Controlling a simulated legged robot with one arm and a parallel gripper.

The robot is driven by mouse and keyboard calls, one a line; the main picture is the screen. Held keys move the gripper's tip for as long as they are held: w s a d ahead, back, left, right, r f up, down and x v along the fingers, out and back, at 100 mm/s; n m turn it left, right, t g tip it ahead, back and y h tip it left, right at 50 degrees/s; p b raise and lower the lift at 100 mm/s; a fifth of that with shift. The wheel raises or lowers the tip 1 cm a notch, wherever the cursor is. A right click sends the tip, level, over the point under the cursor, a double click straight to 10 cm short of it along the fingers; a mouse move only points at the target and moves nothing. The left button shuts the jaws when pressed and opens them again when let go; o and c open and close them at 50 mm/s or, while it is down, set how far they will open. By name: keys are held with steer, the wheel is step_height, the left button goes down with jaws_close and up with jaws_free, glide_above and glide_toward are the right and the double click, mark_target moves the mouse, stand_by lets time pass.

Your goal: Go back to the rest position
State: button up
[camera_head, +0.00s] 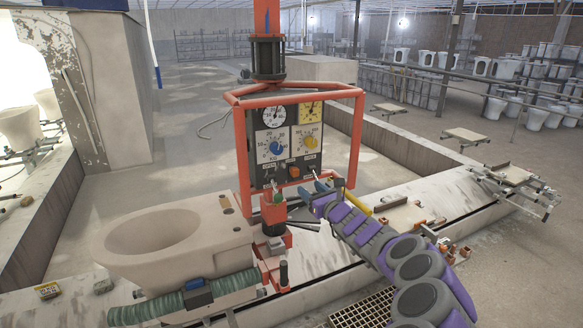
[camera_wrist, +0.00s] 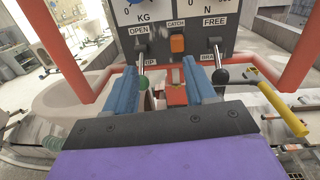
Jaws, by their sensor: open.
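My gripper (camera_head: 325,193) is in front of the lower right part of the control panel (camera_head: 262,145), with its purple and grey arm reaching in from the lower right. In the wrist view its two blue fingers (camera_wrist: 161,80) stand apart, with nothing held. The green-knobbed lever (camera_wrist: 144,83), under the OPEN label, shows just inside the left finger. The black-knobbed lever (camera_wrist: 220,76), under FREE, shows just outside the right finger. I cannot tell whether a finger touches either lever. The orange catch switch (camera_wrist: 177,44) is above and between them.
A red frame (camera_head: 359,135) surrounds the panel. A beige toilet bowl (camera_head: 205,225) with a green ribbed hose (camera_head: 160,308) in front stands left of the panel. Open floor (camera_head: 190,125) shows behind.

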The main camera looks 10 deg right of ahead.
steer(key=s+a+r+n+g+y, duration=0.2)
steer(key=s+a+r+n+y, duration=0.3)
steer(key=a, duration=0.3)
steer(key=s+a+r+n+g+y, duration=0.2)
steer(key=s+a+r+n+y, duration=0.1)
steer(key=s+a+r+n, duration=0.35)
steer(key=s+a+r+n+g, duration=0.1)
steer(key=s+a+n+g, duration=0.45)
steer(key=s, duration=0.35)
steer(key=s+a+r+n+g, duration=0.1)
steer(key=s+a+n+g, duration=0.4)
steer(key=s, duration=0.4)
steer(key=s+d+f+n+g+h+b, duration=0.1)
steer(key=s+d+f+n+h, duration=0.2)
steer(key=s+f, duration=0.45)
steer(key=s+d+f+n+g+h, duration=0.1)
steer(key=s+f+n+h, duration=0.3)
steer(key=s, duration=0.7)
steer(key=s+d+f+n+g+h, duration=0.1)
steer(key=s+d+f+h, duration=0.3)
steer(key=s+d, duration=0.3)
steer(key=s+d+f+n+g+h, duration=0.1)
steer(key=s+d+f+h, duration=0.2)
steer(key=s+d, duration=0.4)
steer(key=d+f, duration=0.1)
steer(key=d, duration=0.3)
steer(key=shift+s+f+h, duration=0.35)
steer(key=shift+h, duration=0.05)
